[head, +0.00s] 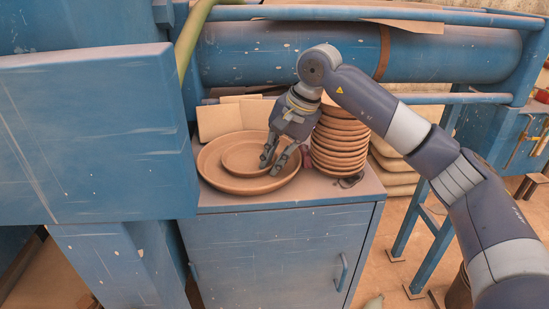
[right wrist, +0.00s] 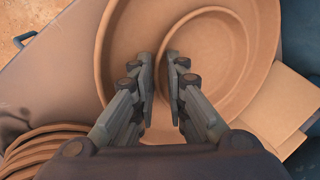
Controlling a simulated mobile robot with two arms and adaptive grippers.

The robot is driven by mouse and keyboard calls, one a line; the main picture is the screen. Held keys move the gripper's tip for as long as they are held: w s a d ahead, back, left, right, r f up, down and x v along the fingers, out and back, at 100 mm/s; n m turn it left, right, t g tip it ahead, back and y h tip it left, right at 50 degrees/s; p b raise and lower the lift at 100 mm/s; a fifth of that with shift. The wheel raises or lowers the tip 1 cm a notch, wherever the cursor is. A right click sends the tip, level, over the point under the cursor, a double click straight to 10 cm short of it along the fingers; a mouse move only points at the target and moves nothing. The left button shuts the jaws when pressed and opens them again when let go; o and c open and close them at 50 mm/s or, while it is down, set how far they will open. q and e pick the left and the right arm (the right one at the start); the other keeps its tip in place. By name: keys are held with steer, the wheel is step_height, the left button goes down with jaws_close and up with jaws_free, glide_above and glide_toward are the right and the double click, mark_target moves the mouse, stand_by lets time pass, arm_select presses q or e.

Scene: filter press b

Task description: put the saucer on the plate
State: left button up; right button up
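The plate (head: 211,173) is a wide, shallow brown dish on top of the blue cabinet. The saucer (head: 241,161) is a smaller brown dish lying inside the plate, towards its right and back part. In the right wrist view, the saucer (right wrist: 222,55) overlaps the plate (right wrist: 118,45). My right gripper (head: 271,167) is at the saucer's right rim, pointing down. In the right wrist view, its fingers (right wrist: 160,85) stand either side of the rim with a narrow gap between them. Whether they touch the rim is unclear. My left gripper is not in view.
A stack of several brown dishes (head: 340,145) stands just right of the plate on the cabinet (head: 270,250). Light tiles (head: 219,121) lean behind the plate. A large blue panel (head: 95,135) closes off the left, and a blue pipe (head: 440,55) runs behind.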

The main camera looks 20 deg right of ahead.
steer(key=shift+r, duration=0.3)
steer(key=b+v, duration=0.1)
steer(key=v, duration=1)
steer(key=shift+r+b, duration=0.25)
steer(key=shift+b, duration=0.1)
steer(key=shift+s+d+f, duration=0.1)
steer(key=shift+s, duration=0.05)
